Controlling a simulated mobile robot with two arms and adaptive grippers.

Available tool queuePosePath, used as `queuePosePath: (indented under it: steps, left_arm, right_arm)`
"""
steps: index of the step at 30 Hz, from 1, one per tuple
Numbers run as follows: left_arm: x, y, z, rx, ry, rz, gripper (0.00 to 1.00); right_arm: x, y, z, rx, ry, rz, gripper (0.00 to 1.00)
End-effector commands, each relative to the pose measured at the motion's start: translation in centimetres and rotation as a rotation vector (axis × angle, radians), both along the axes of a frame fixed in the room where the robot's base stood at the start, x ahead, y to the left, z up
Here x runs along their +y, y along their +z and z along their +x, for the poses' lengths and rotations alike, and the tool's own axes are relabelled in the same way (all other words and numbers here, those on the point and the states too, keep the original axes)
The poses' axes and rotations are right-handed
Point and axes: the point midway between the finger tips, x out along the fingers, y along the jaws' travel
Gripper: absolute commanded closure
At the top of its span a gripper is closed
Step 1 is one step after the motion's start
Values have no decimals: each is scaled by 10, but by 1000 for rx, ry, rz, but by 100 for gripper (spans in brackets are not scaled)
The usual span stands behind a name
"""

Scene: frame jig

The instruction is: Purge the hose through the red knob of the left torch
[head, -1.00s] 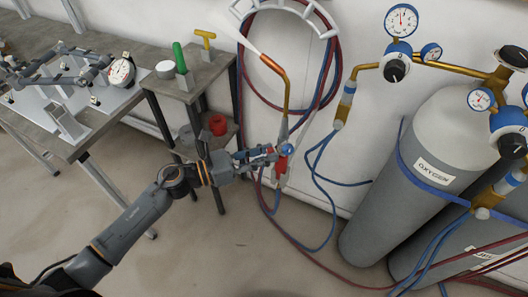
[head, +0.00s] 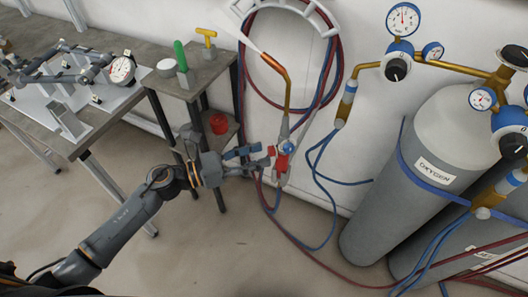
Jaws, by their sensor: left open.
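The torch (head: 287,100) hangs upright at the wall, with a copper tip (head: 271,62) pointing up and left. A pale white streak (head: 243,38) comes off the tip. A blue knob (head: 288,147) sits on the right of the torch's lower body. A small red part, seemingly the red knob (head: 271,150), sits on its left, and more red shows just below. My left gripper (head: 262,157) is open beside the left of the torch's lower body, its fingers pointing at the red part. Whether a fingertip touches it cannot be told. My right gripper is not in view.
Red and blue hoses (head: 330,90) loop on a white wall hanger and run down to the floor. Grey cylinders (head: 430,150) with gauges stand at the right. A small stand (head: 215,75) and a workbench (head: 130,110) are at the left.

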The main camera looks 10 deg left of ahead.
Motion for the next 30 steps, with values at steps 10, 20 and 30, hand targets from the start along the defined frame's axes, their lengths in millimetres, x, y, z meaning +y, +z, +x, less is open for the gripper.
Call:
queuePosePath:
  steps: [10, 20, 30]
  left_arm:
    - [63, -1, -36, 3, 1, 2, 53]
    - [82, 0, -46, 0, 0, 0, 53]
    - [77, 7, -49, 69, 7, -72, 52]
  right_arm:
    - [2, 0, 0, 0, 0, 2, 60]
    - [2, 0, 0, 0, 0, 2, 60]
    - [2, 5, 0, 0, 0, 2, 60]
